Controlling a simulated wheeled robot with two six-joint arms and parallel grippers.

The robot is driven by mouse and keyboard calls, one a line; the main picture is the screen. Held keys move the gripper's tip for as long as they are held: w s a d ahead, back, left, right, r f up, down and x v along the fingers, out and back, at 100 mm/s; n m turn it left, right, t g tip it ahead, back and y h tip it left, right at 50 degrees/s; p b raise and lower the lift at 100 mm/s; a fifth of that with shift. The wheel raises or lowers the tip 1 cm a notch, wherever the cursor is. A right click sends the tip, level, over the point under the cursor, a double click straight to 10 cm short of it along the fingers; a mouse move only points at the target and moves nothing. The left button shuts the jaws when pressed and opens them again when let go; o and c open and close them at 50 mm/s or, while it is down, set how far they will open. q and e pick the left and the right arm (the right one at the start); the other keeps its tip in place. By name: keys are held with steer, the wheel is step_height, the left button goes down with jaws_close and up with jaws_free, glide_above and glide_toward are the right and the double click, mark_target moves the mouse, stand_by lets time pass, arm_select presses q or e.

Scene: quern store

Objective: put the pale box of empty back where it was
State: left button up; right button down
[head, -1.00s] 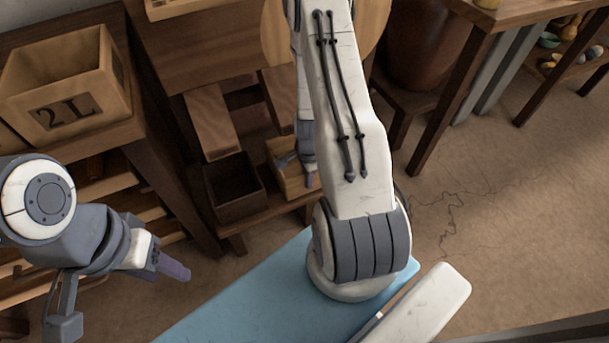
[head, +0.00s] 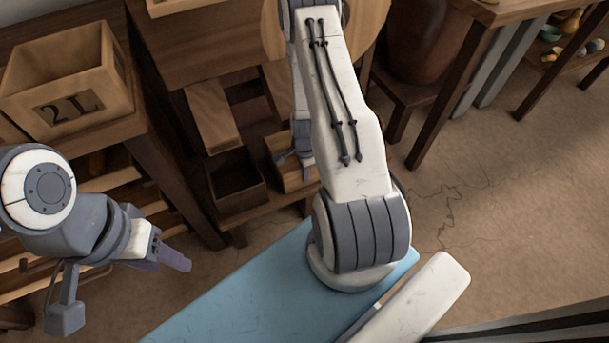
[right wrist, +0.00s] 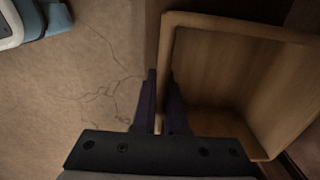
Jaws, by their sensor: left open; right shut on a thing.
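The pale box (head: 279,147) is a small open wooden box low down in the head view, beside a dark box. My right arm covers part of it. It also fills the right of the right wrist view, where its inside (right wrist: 215,75) looks empty. My right gripper (head: 305,166) is shut on the pale box, with its fingers (right wrist: 161,78) on either side of the box's left wall in the right wrist view. I cannot tell whether the box touches the shelf. My left gripper (head: 183,262) is open and empty, left of the blue surface.
The dark open box (head: 236,188) stands on the low shelf just left of the pale box. A wooden crate marked 2L (head: 68,105) sits on the rack at left. A big brown jar (head: 420,45) stands at the back. The floor (head: 510,210) at right is clear.

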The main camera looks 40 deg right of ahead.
steer(key=c, duration=1)
jaws_free()
steer(key=shift+f, duration=0.1)
steer(key=shift+o, duration=0.2)
step_height(320, 180, up, 12)
steer(key=p, duration=1.1)
steer(key=shift+r+p, duration=0.2)
steer(key=shift+p, duration=0.1)
